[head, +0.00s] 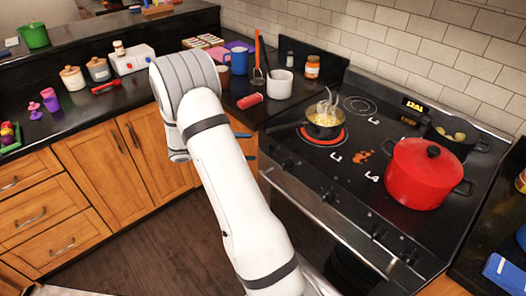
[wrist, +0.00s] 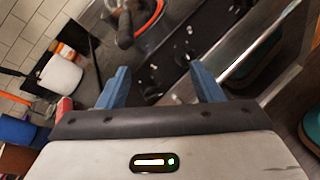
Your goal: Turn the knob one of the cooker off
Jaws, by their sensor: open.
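The cooker (head: 320,190) is black with a steel front. A pan (head: 322,126) of steaming yellow food sits on its left front burner, which glows red-orange. In the wrist view, small pale marks and dark knob shapes (wrist: 181,60) show beyond the fingers, with the red burner ring (wrist: 150,20) behind. My gripper (head: 246,147) is open and empty, left of the cooker's front left corner, mostly hidden behind my arm. Its blue fingers (wrist: 160,72) are spread apart and touch nothing visible.
A red pot (head: 425,172) stands on the right front of the cooker. A steel oven handle (head: 325,222) runs along the front.

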